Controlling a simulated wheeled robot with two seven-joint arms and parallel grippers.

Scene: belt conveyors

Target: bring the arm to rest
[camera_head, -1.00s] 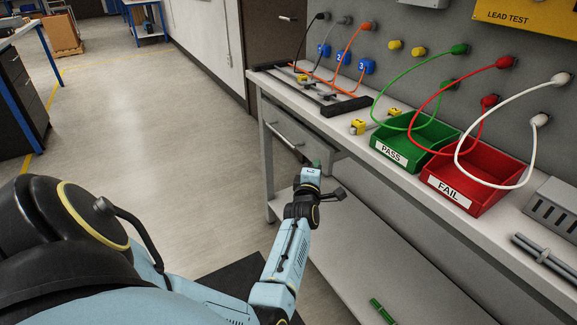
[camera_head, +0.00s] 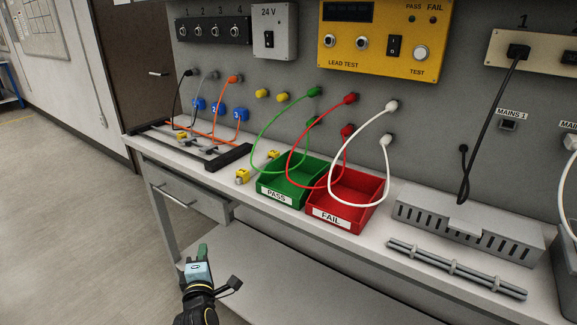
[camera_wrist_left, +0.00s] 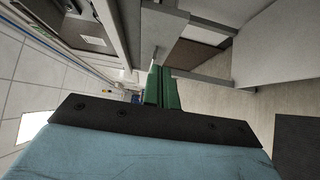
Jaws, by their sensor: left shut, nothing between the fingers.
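My left gripper (camera_head: 204,252) is low in the head view, in front of the bench's left part and below the level of its top. Its green fingers also show in the left wrist view (camera_wrist_left: 161,88), closed together with nothing between them. The gripper is apart from the bench and touches nothing that I can see. Only the wrist end of my left arm shows in the head view. My right gripper is in neither view now.
The bench top (camera_head: 290,222) carries a green PASS bin (camera_head: 290,205), a red FAIL bin (camera_head: 338,222), a black-ended rack (camera_head: 229,157), a grey slotted duct (camera_head: 465,228) and a grey rod bundle (camera_head: 455,270). A drawer (camera_head: 188,195) sits below. Open floor (camera_head: 70,220) lies left.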

